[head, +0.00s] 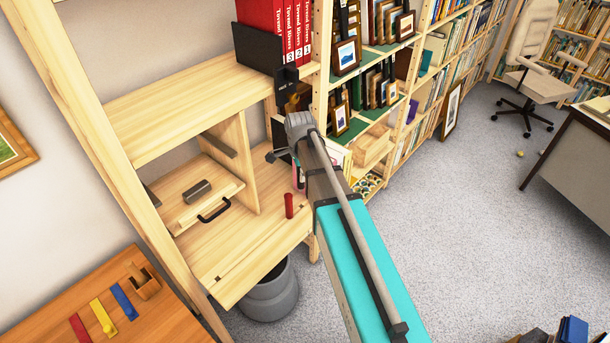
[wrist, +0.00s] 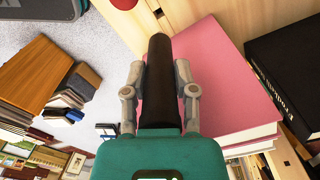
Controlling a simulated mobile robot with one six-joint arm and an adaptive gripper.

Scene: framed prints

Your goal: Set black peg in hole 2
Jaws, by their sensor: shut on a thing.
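My gripper (wrist: 160,72) is shut on the black peg (wrist: 158,85) in the wrist view. The peg lies along the gripper's axis, its far end sticking out past the fingertips. In the head view my arm reaches to the wooden shelf unit, and the gripper and peg cannot be told apart clearly there. A red peg (head: 289,205) stands upright on the pale wooden shelf board (head: 245,245). No numbered hole can be made out in either view.
A grey cylinder (head: 197,190) and a black handle (head: 214,210) are on the board left of the red peg. A pink book (wrist: 222,85) and a black book (wrist: 285,75) are close right of the gripper. A grey bin (head: 270,293) stands below.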

